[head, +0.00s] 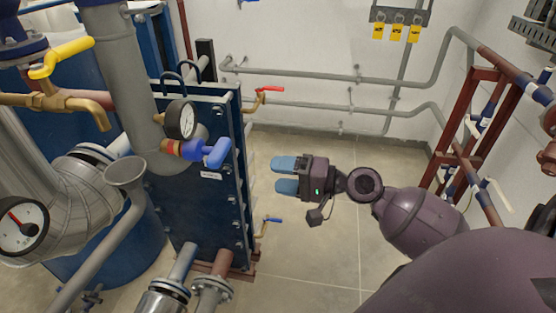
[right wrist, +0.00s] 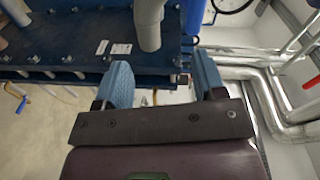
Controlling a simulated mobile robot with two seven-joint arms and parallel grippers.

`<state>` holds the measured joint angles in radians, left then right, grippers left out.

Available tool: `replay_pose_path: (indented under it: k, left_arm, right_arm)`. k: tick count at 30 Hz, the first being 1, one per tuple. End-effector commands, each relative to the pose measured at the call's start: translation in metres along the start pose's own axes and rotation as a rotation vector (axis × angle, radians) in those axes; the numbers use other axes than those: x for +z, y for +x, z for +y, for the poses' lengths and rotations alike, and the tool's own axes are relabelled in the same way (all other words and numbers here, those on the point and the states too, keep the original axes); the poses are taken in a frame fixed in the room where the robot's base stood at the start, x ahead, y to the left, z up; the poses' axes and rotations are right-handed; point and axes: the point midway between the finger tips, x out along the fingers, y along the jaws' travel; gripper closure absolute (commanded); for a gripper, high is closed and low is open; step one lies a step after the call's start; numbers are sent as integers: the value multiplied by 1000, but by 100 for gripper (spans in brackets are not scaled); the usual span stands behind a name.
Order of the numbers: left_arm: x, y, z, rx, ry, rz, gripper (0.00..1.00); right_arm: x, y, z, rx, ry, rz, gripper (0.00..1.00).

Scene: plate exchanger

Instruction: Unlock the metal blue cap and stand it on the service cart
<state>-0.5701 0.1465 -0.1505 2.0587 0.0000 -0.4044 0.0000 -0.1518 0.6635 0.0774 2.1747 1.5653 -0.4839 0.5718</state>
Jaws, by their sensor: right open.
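A blue metal fitting (head: 207,152) with short lobes, which I take to be the blue cap, sits on a brass and red stub beside the pressure gauge, in front of the blue plate exchanger. My right gripper (head: 279,175) is to the right of the exchanger and the cap, apart from both. Its two blue fingers point left, spread open, with nothing between them. In the right wrist view the open fingers (right wrist: 163,78) are also empty; I cannot pick out the cap there. No service cart is recognisable in either view. My left gripper is not in view.
The blue plate exchanger (head: 185,215) stands left of my gripper, with a pressure gauge (head: 181,119) and a thick grey pipe (head: 125,80). A yellow-handled valve (head: 62,55) is at far left. A red pipe frame (head: 455,150) stands at right. The floor (head: 310,255) is clear.

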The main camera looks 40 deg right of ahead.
Motion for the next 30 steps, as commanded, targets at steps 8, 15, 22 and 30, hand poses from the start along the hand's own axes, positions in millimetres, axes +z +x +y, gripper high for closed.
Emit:
replay_pose_path:
  k: [8, 15, 22, 30]
  left_arm:
    - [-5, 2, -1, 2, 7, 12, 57]
    - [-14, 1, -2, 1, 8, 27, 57]
    - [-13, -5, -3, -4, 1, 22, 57]
    - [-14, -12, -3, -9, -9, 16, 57]
  right_arm:
    - [-7, 6, -41, -85, 142, -80, 36]
    - [-6, 20, -47, -93, 150, -85, 36]
    - [-4, 47, -51, -94, 148, -84, 36]
    - [-2, 80, -53, -94, 148, -83, 36]
